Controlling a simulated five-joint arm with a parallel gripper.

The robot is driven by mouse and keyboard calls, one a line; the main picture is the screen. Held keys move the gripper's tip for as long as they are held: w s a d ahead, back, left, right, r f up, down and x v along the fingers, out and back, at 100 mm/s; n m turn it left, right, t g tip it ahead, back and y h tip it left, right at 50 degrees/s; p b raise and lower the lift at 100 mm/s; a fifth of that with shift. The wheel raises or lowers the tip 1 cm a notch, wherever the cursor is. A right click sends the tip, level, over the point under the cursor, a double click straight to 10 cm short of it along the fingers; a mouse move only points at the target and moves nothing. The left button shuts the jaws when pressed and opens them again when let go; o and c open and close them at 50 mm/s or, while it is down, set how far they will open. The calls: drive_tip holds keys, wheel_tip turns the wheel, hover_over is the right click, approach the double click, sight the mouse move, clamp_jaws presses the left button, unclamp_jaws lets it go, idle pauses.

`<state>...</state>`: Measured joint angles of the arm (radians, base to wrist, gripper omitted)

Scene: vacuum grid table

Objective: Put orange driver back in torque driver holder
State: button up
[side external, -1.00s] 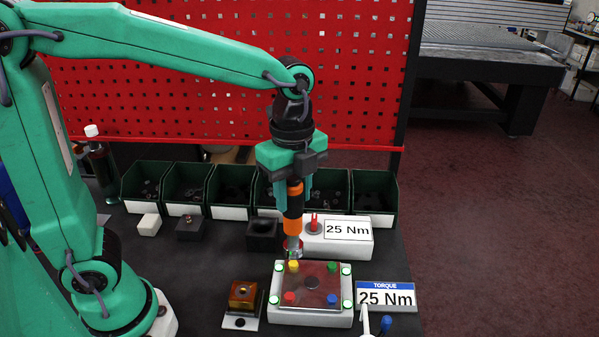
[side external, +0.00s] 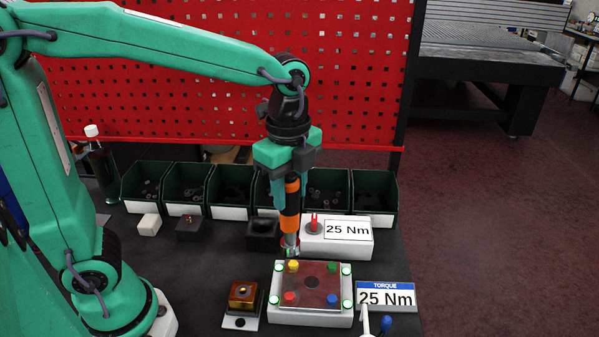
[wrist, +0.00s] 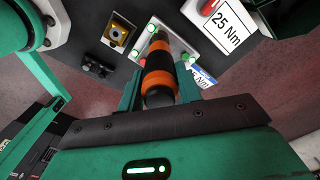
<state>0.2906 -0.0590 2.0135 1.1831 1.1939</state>
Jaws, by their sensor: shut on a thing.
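My gripper (side external: 291,190) is shut on the orange and black driver (side external: 289,222), which hangs nearly upright with its metal tip down. In the side view the tip is just behind the back edge of the white fixture plate (side external: 311,317); I cannot tell its exact height. The wrist view shows the driver (wrist: 158,77) between my fingers. A black open-topped block (side external: 262,235), which may be the torque driver holder, stands just left of the driver. Its opening faces up and looks empty.
A white 25 Nm box (side external: 354,244) with a red-topped dial stands right of the driver. Green bins (side external: 236,184) line the back. An amber block (side external: 243,294) sits left of the plate, and a TORQUE sign (side external: 386,297) right. Open table lies left of the amber block.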

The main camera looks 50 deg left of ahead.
drive_tip(key=n, duration=0.1)
drive_tip(key=a+n, duration=0.1)
drive_tip(key=n, duration=0.1)
drive_tip(key=s+r+n, duration=0.1)
drive_tip(key=n, duration=0.1)
drive_tip(key=shift+a, duration=0.35)
drive_tip(key=n, duration=0.1)
drive_tip(key=a+n, duration=0.1)
drive_tip(key=n, duration=0.1)
drive_tip(key=s+n, duration=0.1)
drive_tip(key=n, duration=0.1)
drive_tip(key=shift+s+a+r, duration=0.1)
drive_tip(key=shift+a+r, duration=0.1)
drive_tip(key=shift+r, duration=0.2)
drive_tip(key=shift+a+f, duration=0.1)
drive_tip(key=w+a+f, duration=0.4)
drive_tip(key=a+f, duration=0.3)
drive_tip(key=a, duration=0.3)
drive_tip(key=shift+w+a, duration=0.25)
drive_tip(key=shift+w, duration=0.15)
drive_tip(key=shift+f, duration=2.05)
